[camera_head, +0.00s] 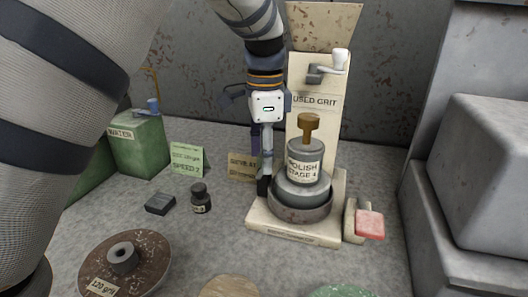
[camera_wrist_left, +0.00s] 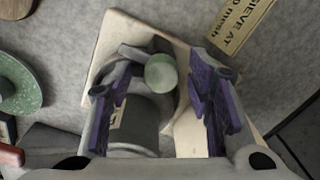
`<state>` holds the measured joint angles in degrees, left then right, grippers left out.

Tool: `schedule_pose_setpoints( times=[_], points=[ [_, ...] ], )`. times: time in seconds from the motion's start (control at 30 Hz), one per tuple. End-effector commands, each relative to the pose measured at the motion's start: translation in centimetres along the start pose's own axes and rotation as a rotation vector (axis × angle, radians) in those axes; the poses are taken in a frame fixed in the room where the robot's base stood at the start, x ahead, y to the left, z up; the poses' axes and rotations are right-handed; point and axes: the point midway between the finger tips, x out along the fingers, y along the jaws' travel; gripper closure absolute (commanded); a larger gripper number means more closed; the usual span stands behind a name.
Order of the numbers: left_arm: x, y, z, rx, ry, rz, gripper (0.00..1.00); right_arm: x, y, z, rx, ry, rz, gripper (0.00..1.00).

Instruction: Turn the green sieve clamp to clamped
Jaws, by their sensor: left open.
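The sieve clamp shows in the left wrist view as a round pale-green knob (camera_wrist_left: 160,72) on a grey lever beside a grey cylinder (camera_wrist_left: 133,125). My left gripper (camera_wrist_left: 162,88) is open, with one purple-padded finger on each side of the knob; I cannot tell whether either touches it. In the head view my left gripper (camera_head: 265,184) points down at the left side of the grey bowl (camera_head: 301,208) on a cream base (camera_head: 292,233). The clamp is hidden there behind the gripper. My right gripper is not in view.
A cylinder marked POLISH STAGE 4 (camera_head: 305,158) stands in the bowl, before a USED GRIT tower (camera_head: 317,82). A red-padded lever (camera_head: 369,224) is at right.

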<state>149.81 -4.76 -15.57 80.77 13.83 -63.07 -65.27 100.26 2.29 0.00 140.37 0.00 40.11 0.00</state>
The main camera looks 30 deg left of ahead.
Motion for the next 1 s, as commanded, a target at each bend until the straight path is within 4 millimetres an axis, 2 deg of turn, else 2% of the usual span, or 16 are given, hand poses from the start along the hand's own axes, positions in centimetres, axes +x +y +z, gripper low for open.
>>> schedule_pose_setpoints(
  times=[0.2, 0.4, 0.73, 1.0],
  points=[
    [0.05, -0.01, -0.01, 0.000, 0.000, 0.000, 0.56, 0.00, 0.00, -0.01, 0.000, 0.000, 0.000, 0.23],
    [0.04, -0.01, -0.01, 0.000, 0.000, 0.000, 1.00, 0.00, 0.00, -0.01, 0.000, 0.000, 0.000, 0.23],
    [0.03, -0.02, -0.03, -0.031, -0.001, 0.000, 1.00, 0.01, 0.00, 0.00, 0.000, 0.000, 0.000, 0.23],
    [0.01, -0.03, -0.07, -0.194, -0.005, 0.000, 1.00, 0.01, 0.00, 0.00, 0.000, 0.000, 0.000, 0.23]
  ],
)
